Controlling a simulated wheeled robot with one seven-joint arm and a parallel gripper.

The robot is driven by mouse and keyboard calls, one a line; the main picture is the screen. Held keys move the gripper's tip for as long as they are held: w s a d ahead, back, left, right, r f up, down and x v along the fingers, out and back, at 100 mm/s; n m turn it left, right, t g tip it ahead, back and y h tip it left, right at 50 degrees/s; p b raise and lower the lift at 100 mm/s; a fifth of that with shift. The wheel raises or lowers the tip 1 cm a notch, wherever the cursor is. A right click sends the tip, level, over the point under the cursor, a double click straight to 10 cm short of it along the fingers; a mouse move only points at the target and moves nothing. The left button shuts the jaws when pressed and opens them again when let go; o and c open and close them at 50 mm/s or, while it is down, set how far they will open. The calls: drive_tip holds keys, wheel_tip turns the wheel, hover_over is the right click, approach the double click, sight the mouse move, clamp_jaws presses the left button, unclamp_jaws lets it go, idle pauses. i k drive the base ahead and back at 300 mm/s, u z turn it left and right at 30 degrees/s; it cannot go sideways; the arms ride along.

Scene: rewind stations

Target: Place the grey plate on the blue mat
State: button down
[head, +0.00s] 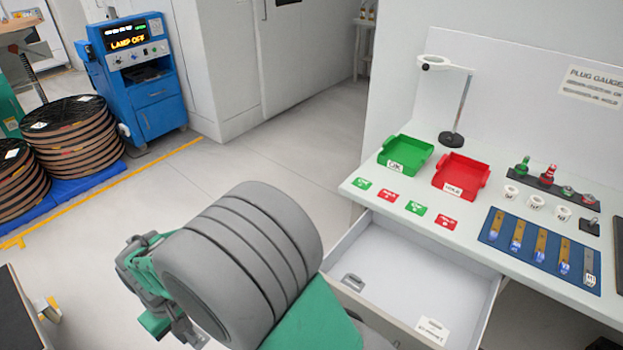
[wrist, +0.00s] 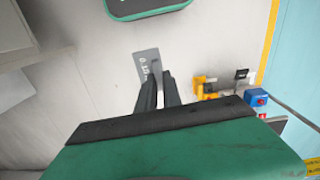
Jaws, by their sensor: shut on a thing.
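The grey plate (wrist: 147,66), a small flat piece with white markings that look like "0.15", shows in the wrist view at the fingertips. My gripper (wrist: 159,78) is shut on it, and the plate sticks out past the dark fingers. Its far end is free and floor shows behind it. In the head view my arm hides the plate, and the fingers cannot be made out. The blue mat (head: 521,263) lies on the white bench at the right, well away from my arm's end. Several brass-coloured strips with pale lower ends lie side by side on it.
An open drawer (head: 375,268) juts out below the bench (head: 470,225), with a small metal piece inside. A green bin (head: 405,155), a red bin (head: 461,176), a magnifier stand (head: 456,110) and plug gauges (head: 548,177) stand behind.

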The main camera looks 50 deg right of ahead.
sight(532, 250)
drive_tip(key=u, duration=0.75)
drive_tip(key=k, duration=0.7)
drive_tip(key=u, duration=0.6)
drive_tip(key=k, duration=1)
drive_tip(key=z, duration=0.2)
